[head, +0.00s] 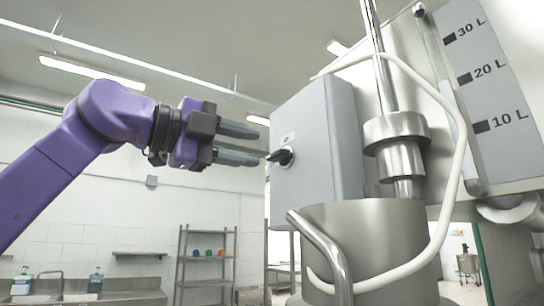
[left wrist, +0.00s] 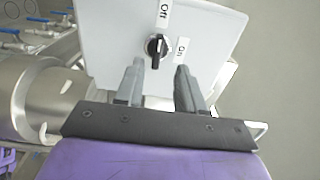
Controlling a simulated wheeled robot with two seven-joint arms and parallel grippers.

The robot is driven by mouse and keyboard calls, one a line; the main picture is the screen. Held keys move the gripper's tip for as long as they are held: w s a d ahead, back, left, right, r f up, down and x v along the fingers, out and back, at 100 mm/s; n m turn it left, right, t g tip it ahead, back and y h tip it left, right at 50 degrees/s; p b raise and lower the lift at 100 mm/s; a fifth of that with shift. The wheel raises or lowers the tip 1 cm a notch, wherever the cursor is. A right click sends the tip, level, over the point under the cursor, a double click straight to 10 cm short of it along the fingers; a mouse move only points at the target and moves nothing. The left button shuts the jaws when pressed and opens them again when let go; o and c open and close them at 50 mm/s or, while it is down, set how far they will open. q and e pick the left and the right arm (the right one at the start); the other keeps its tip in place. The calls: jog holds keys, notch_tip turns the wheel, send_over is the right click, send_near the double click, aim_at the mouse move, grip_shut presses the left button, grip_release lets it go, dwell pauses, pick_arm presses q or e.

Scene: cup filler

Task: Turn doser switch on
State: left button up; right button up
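The doser switch (head: 281,157) is a black rotary knob on the left face of a grey control box (head: 335,140). In the left wrist view the knob (left wrist: 156,46) sits on a pale panel (left wrist: 110,40) with an "Off" label (left wrist: 164,10) above it and an "On" label (left wrist: 181,48) to its right. The knob's handle stands nearly in line with "Off". My left gripper (head: 262,145) is open with its fingers pointing at the knob. In the left wrist view the fingertips (left wrist: 160,64) lie just below the knob; contact cannot be told. My right gripper is not in view.
A large tank (head: 490,90) with litre marks is behind. A shelf rack (head: 205,260) and a sink counter (head: 90,297) are far back.

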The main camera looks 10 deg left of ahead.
aim_at(271, 157)
pick_arm(q)
jog(key=x, duration=0.4)
jog(key=f+p+x, duration=0.1)
jog(key=x, duration=0.1)
jog(key=shift+w+a, duration=0.25)
jog(key=shift+w, duration=0.25)
jog(key=shift+s+a, duration=0.15)
jog(key=shift+s+a+r, duration=0.1)
jog(key=shift+s+r, duration=0.05)
jog(key=shift+s, duration=0.3)
jog(key=shift+c, duration=0.9)
jog(key=shift+s+r, duration=0.15)
jog(key=shift+s, duration=0.25)
grip_shut()
jog(key=shift+w, duration=0.1)
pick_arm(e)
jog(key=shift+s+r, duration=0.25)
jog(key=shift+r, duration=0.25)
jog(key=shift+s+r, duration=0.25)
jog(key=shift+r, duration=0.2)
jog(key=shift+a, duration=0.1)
